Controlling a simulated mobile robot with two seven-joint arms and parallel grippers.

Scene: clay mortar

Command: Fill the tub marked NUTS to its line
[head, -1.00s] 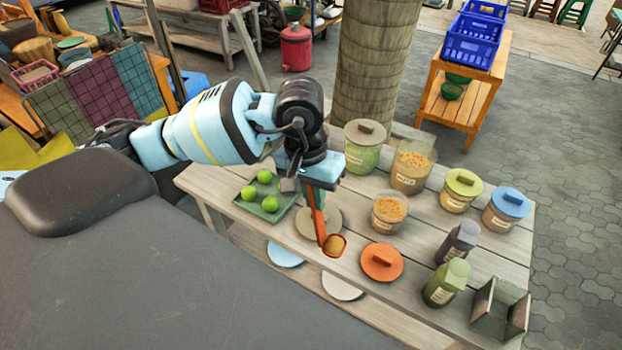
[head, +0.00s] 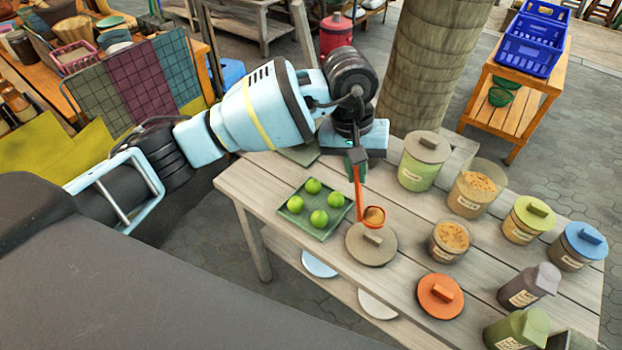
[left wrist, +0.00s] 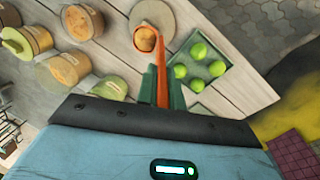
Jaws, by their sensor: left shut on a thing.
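My left gripper (head: 356,165) is shut on the handle of an orange scoop (head: 361,204). The scoop holds brown contents and hangs over the far edge of a grey-beige lid (head: 366,251). The left wrist view shows the gripper's green fingers (left wrist: 164,88) on either side of the handle, and the scoop (left wrist: 137,45) beyond. Two open tubs hold tan bits: a smaller tub (head: 447,257) right of the scoop and a larger tub (head: 464,205) behind it. Both bear labels too small to read surely, so I cannot tell which says NUTS. My right gripper is out of view.
A green tray (head: 302,228) with several limes is left of the scoop. A green tub (head: 418,176), yellow-lidded tub (head: 521,229) and blue-lidded tub (head: 569,257) stand behind and right. An orange lid (head: 440,309) and two lidded canisters are at front right.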

